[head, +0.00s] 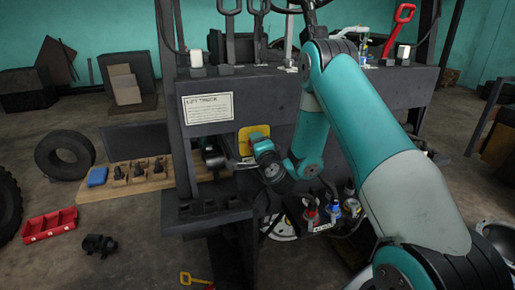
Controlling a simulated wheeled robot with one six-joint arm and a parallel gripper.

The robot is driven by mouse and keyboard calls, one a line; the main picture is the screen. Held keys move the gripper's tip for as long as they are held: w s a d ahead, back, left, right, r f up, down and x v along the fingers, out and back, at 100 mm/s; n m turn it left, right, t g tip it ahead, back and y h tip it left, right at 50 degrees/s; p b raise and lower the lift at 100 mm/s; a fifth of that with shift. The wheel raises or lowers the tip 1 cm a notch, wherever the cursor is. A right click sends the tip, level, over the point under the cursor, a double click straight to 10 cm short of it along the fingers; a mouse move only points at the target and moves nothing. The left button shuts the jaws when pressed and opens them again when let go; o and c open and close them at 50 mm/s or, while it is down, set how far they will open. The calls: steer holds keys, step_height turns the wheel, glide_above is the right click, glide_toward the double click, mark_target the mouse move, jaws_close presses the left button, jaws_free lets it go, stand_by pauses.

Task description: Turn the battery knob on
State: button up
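A yellow plate (252,134) is fixed on the dark front of the forklift, below a white label. My arm comes in from the right, and its wrist covers the plate's lower part. No battery knob shows clearly; it may be behind my wrist. My gripper (226,160) seems to be the dark and grey part just left of the wrist, close to the forklift front. It is small and partly hidden, so I cannot tell its finger opening or whether it touches anything.
Red, blue and grey-topped fittings (311,215) sit low under my arm. Levers (232,50) and a red handle (401,20) rise from the forklift's top. A wooden board (140,182) with dark parts, a red tray (50,225) and tyres (66,155) are at left.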

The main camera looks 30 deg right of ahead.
steer(key=shift+m, duration=1.9)
steer(key=o, duration=0.9)
steer(key=shift+b, duration=0.35)
